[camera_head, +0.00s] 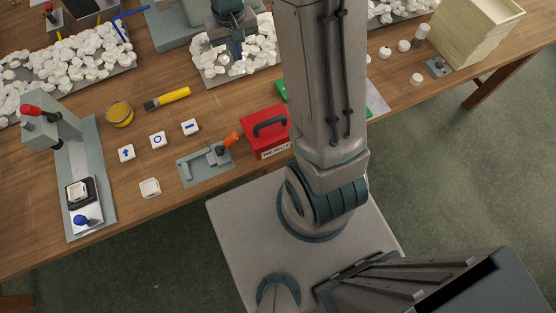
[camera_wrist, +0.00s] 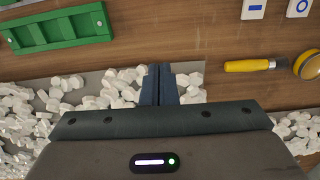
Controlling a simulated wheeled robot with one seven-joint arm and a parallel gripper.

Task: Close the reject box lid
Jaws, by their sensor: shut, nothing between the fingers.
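The red reject box (camera_head: 268,134) stands near the table's front edge in the head view, with a white label on its front. My arm hides the box's right side. The box is not in the wrist view. My gripper (camera_head: 237,54) is beyond the box, over a pile of white pieces, away from the lid. In the wrist view its fingers (camera_wrist: 159,70) are together and hold nothing.
An orange-handled toggle clamp (camera_head: 218,154) sits just left of the box. A yellow brush (camera_head: 167,98) and white marked tiles (camera_head: 158,140) lie farther left. A green tray (camera_wrist: 58,30) shows in the wrist view. A wooden crate (camera_head: 478,32) stands at the right.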

